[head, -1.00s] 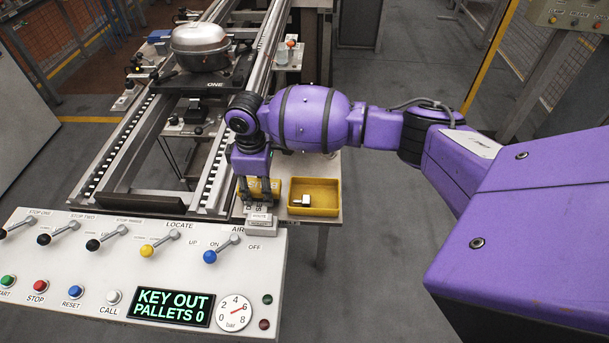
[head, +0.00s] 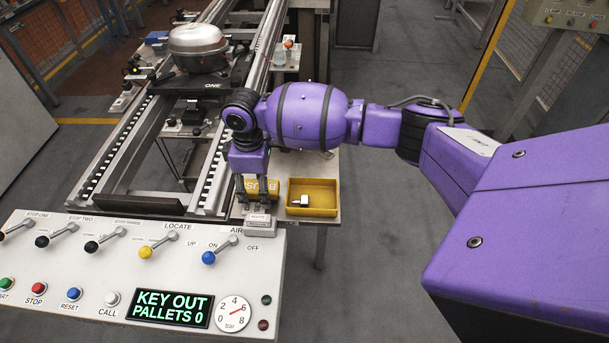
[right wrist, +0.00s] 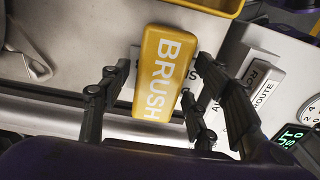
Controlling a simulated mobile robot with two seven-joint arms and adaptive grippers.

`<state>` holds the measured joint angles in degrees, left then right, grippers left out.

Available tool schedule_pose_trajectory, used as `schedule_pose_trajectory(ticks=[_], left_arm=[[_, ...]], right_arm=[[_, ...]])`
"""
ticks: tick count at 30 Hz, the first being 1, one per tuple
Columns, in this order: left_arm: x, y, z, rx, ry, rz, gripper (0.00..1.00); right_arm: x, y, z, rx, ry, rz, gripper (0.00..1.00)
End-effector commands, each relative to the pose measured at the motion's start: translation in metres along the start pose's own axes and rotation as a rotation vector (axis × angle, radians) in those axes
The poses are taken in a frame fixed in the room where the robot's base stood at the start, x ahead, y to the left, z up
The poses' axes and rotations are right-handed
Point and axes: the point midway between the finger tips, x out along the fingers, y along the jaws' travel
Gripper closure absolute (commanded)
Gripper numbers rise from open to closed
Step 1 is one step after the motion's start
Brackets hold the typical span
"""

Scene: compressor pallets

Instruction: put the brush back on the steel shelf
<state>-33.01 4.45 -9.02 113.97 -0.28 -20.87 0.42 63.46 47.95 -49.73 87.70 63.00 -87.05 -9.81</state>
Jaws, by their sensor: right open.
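The brush (right wrist: 165,75) is a yellow block with BRUSH in white letters. In the right wrist view it lies between my right gripper's two spread fingers (right wrist: 157,90), with gaps on both sides. In the head view the brush (head: 258,185) shows partly behind the fingers of my right gripper (head: 254,205). That gripper points down and is open. The brush appears to be at the pale shelf (head: 328,168) beside the conveyor; whether it touches the surface is hard to tell. It covers part of a printed label there. My left gripper is out of view.
A yellow tray (head: 322,190) with a small white and dark part stands right of the brush. A ROUTE block (head: 259,222) is close in front. The control panel (head: 190,262) with levers fills the near left. A compressor (head: 199,46) sits on the conveyor.

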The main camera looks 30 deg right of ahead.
Motion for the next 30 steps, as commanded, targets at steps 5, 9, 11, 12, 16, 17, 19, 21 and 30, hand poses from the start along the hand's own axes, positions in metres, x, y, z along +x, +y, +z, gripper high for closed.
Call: schedule_pose_trajectory(ticks=[5, 9, 11, 12, 16, 17, 19, 21, 30], left_arm=[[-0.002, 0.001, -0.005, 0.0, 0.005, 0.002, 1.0], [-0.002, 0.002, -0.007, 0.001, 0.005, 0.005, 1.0], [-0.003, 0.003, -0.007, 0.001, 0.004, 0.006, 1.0], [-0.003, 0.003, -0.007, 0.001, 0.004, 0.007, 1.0], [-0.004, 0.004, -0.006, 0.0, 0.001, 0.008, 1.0], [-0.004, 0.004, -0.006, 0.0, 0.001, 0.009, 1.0], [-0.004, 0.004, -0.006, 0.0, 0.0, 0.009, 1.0], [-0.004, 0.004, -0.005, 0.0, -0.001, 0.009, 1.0], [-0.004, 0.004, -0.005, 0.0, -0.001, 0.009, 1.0]], right_arm=[[-0.043, 0.003, -0.003, -0.001, 0.008, 0.009, 0.43], [-0.074, 0.002, -0.003, -0.001, 0.008, 0.008, 0.43], [-0.084, 0.002, -0.002, 0.0, 0.006, 0.008, 0.43], [-0.091, 0.002, -0.002, -0.001, 0.007, 0.007, 0.43], [-0.106, 0.002, -0.002, -0.001, 0.006, 0.006, 0.43], [-0.108, 0.002, -0.002, -0.001, 0.006, 0.005, 0.43], [-0.111, 0.001, -0.002, 0.0, 0.004, 0.004, 0.43], [-0.112, 0.001, -0.001, 0.0, 0.004, 0.004, 0.43], [-0.112, 0.001, -0.001, 0.0, 0.004, 0.003, 0.43]])
